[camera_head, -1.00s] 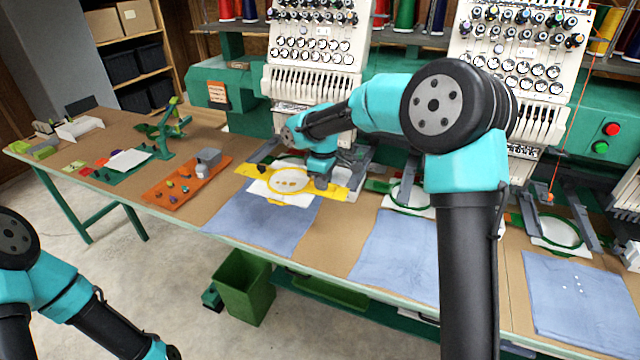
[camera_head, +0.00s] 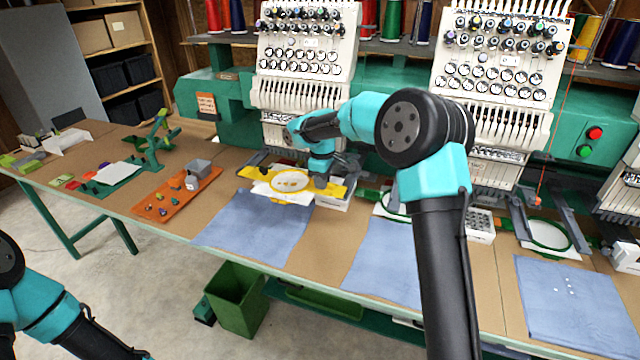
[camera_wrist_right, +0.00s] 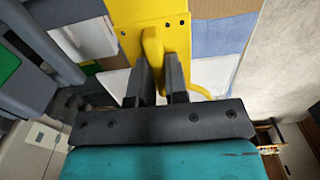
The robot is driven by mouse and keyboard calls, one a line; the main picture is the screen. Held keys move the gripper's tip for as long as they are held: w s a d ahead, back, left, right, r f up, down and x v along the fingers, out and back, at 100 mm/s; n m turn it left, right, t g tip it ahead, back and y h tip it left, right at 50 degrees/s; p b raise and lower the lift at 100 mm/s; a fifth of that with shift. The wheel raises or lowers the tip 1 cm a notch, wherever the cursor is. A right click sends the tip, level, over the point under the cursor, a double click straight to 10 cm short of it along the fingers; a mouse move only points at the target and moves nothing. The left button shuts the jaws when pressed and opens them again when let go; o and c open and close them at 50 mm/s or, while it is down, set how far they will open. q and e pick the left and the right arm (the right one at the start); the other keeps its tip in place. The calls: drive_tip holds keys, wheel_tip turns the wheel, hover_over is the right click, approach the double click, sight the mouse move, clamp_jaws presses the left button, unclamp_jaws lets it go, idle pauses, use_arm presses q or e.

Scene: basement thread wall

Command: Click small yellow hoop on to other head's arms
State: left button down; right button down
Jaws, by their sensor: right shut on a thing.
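The small yellow hoop (camera_head: 293,181) with white cloth in it is at the left embroidery head (camera_head: 303,92), just above the table and beside that head's grey arms (camera_head: 262,157). My right gripper (camera_wrist_right: 160,82) is shut on a raised yellow tab of the hoop, whose yellow plate (camera_wrist_right: 150,30) fills the top of the right wrist view. My right arm hides part of the left head's lower area, so I cannot tell whether the hoop touches the arms. My left arm shows at the lower left; its gripper is outside the picture.
A second head (camera_head: 497,90) stands at the right, with a green hoop (camera_head: 543,234) in front. Blue cloths (camera_head: 254,219) lie along the table's front edge. An orange tool board (camera_head: 178,194) and a green stand (camera_head: 158,135) are at the left. A green bin (camera_head: 238,297) stands below.

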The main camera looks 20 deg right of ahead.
drive_tip(key=shift+f, duration=0.25)
idle(0.4)
drive_tip(key=c, duration=1.1)
unclamp_jaws()
drive_tip(key=shift+o, duration=0.2)
drive_tip(key=shift+r, duration=0.1)
wheel_tip(320, 180, up, 17)
